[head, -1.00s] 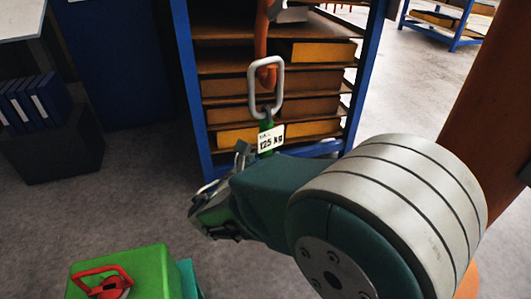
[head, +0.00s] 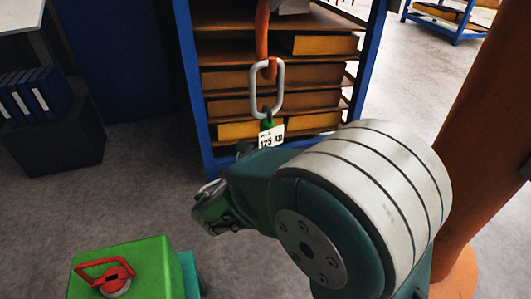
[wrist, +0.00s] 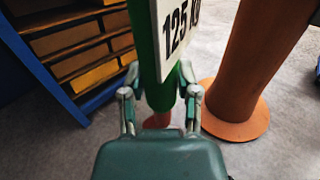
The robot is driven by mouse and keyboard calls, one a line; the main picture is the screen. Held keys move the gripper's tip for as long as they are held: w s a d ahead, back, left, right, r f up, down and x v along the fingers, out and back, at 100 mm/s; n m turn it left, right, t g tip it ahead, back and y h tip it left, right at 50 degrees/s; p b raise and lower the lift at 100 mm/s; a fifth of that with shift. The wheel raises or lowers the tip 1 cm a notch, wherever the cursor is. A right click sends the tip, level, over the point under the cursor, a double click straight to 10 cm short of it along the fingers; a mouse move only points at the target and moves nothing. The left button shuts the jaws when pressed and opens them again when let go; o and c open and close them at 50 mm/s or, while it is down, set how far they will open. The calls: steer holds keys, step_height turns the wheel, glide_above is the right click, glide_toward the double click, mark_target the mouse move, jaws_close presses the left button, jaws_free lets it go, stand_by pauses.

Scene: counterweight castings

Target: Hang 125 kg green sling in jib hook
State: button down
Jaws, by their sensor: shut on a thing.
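The green sling shows in the wrist view (wrist: 146,45) as an upright green band between the fingers of my gripper (wrist: 160,88), which is shut on it. Its white tag (head: 271,136) reads 125 kg and also shows in the wrist view (wrist: 176,32). The sling's grey oblong ring (head: 281,88) stands upright above the tag. The orange jib hook (head: 262,40) comes down from the top, and its curved end overlaps the ring's upper opening. I cannot tell whether the ring's top bar rests in the hook. My arm hides the sling's lower part in the head view.
A blue-framed rack (head: 188,80) with yellow boxes stands behind the hook. An orange post (head: 455,170) rises at the right, close to my arm. A green block (head: 150,262) with a red shackle stands at the lower left. Grey floor is clear between block and rack.

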steer(key=shift+c, duration=1.3)
jaws_free()
steer(key=shift+f, duration=0.1)
steer(key=shift+s, duration=0.1)
